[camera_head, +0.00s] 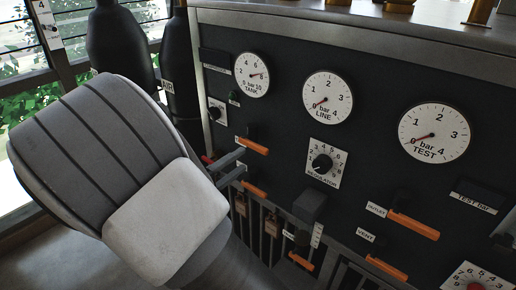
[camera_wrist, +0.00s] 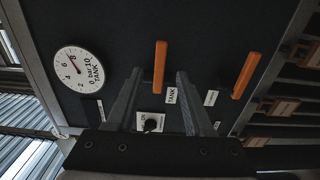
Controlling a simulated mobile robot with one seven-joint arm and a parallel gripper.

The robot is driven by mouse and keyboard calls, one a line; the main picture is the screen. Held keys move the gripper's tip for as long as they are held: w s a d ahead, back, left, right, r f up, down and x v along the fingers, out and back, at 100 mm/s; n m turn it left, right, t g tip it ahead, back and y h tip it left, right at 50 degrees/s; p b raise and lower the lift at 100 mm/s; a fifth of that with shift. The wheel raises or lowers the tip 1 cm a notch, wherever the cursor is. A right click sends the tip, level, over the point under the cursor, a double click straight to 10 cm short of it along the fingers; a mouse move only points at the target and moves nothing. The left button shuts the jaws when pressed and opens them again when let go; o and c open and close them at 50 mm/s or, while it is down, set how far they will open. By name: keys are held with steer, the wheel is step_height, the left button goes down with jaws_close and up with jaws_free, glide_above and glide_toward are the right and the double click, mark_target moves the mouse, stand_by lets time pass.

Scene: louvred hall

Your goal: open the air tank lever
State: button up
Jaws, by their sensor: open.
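The air tank lever is an orange bar on the dark panel. In the head view its upper orange bar (camera_head: 253,146) lies level, just past my fingertips. In the wrist view the bar (camera_wrist: 160,66) appears between the two fingertips, with a TANK label (camera_wrist: 172,95) beside it. My gripper (camera_head: 230,165) is open and empty, pointing at the panel, and also shows in the wrist view (camera_wrist: 159,74). The fingers straddle the lever's line in the wrist view; I cannot tell whether they touch it. The lever's pivot is partly hidden. The tank gauge (camera_head: 252,75) needle is up-right.
A second orange lever (camera_head: 254,190) sits just below; it also shows in the wrist view (camera_wrist: 246,75). A regulator knob (camera_head: 322,163) and line gauge (camera_head: 328,97) are to the right. Black cylinders (camera_head: 184,75) stand left of the panel. More orange levers (camera_head: 414,225) are lower right.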

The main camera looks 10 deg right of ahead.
mark_target(257, 149)
steer(key=shift+b+x, duration=0.45)
steer(key=shift+x, duration=3.55)
jaws_close()
